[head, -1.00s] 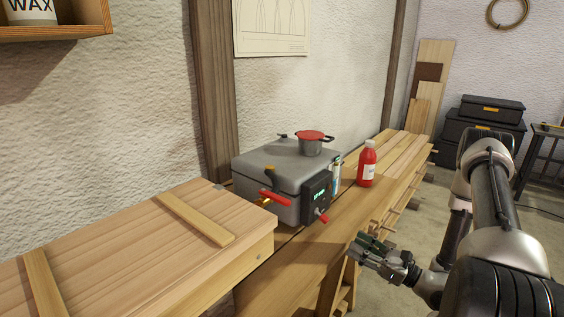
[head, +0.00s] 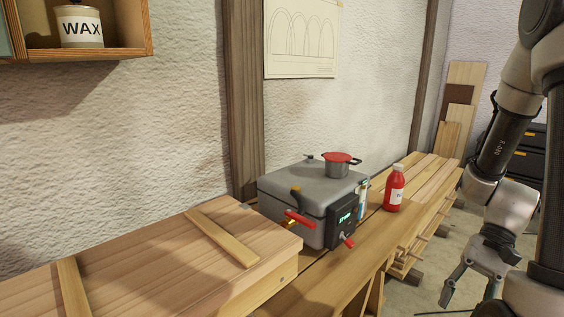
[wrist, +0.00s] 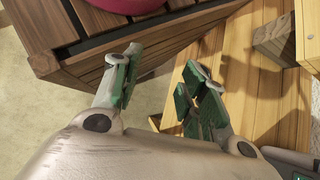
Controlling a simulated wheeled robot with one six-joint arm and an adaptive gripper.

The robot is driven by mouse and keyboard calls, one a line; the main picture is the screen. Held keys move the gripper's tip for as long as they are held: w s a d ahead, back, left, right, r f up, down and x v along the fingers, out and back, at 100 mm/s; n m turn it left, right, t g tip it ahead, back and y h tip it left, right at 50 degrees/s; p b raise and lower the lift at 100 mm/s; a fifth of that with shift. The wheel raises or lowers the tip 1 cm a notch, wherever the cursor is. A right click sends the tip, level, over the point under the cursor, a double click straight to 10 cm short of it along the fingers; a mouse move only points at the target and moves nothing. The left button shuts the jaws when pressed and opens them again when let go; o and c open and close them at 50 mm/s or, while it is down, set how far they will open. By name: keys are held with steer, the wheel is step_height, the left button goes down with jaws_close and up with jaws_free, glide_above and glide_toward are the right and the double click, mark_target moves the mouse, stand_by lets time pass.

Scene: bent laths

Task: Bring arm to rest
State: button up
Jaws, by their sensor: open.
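My gripper (head: 468,292) hangs at the right side of the head view, pointing down, in front of the bench and over the floor side. Its fingers are spread and nothing is between them. In the wrist view the gripper (wrist: 158,92) shows two fingers with green pads, apart and empty. Below them are a dark slatted wooden piece and lighter wooden boards. My arm rises above the gripper along the right edge of the head view.
A wooden bench (head: 355,262) carries a grey box (head: 300,190) with a red-lidded pot (head: 341,167) on top. A red bottle (head: 394,190) stands beside it. A long wooden box (head: 150,275) fills the lower left. A shelf holds a wax tin (head: 81,27).

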step_height(320, 180, up, 20)
steer(key=n+t+h, duration=0.7)
steer(key=t, duration=0.2)
steer(key=shift+w+d+n, duration=0.4)
steer(key=shift+d, duration=0.05)
